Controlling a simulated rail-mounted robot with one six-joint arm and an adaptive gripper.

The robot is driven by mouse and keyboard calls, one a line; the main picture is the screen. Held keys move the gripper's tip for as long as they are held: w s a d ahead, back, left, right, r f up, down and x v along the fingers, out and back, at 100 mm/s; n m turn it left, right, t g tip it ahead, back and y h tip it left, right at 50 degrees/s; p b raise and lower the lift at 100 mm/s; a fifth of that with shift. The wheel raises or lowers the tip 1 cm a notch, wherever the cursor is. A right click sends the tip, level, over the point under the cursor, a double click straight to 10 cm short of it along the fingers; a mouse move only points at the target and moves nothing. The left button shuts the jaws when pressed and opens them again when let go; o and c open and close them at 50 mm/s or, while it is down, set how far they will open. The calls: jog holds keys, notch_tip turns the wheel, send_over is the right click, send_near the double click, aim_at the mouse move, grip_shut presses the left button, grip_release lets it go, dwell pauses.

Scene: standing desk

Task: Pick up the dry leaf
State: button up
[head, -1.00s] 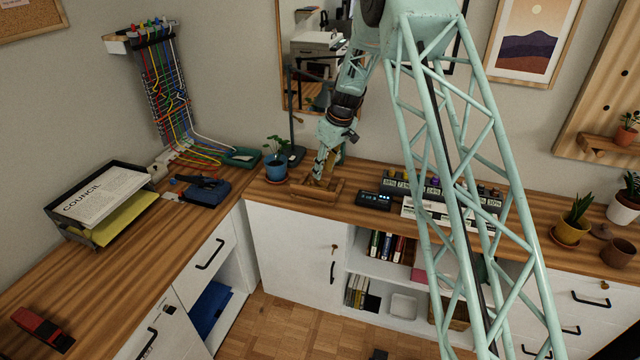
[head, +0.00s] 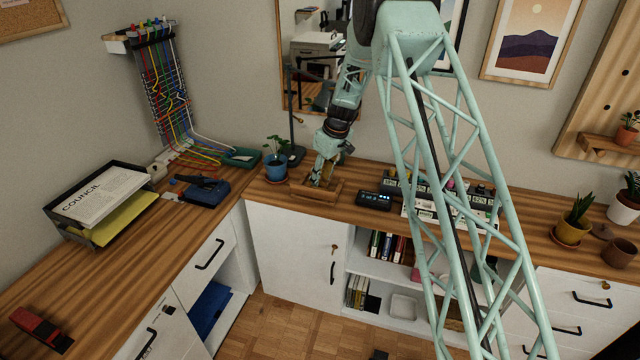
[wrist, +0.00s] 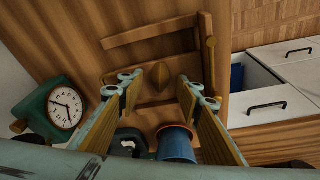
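The dry leaf (wrist: 160,76) looks like a small, brown, pointed shape lying on the wood in the wrist view. It shows in the gap between the two fingertips. My gripper (wrist: 158,88) is open, with one finger on each side of the leaf and nothing held; whether the fingers touch the leaf or wood cannot be told. In the head view my gripper (head: 322,181) points down at the wooden tray (head: 304,193) on the back counter. The leaf cannot be made out in the head view.
A blue pot with a plant (head: 276,165) stands just left of the tray. A green clock (wrist: 58,108) is at the left of the wrist view. A dark digital device (head: 374,199) sits right of the tray. The wooden counter's front edge is close by.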

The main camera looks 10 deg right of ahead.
aim_at(322, 181)
jog(key=shift+c, duration=0.2)
jog(key=c, duration=0.7)
jog(key=shift+o, duration=0.2)
jog(key=shift+r, duration=0.2)
jog(key=shift+r, duration=0.45)
notch_tip(322, 181, up, 2)
jog(key=shift+d+r, duration=0.1)
jog(key=shift+r, duration=0.15)
jog(key=s+d, duration=0.3)
jog(key=d, duration=0.2)
jog(key=s+d, duration=0.3)
jog(key=d, duration=0.2)
jog(key=s+d, duration=0.3)
jog(key=d, duration=0.2)
jog(key=shift+d+f, duration=0.15)
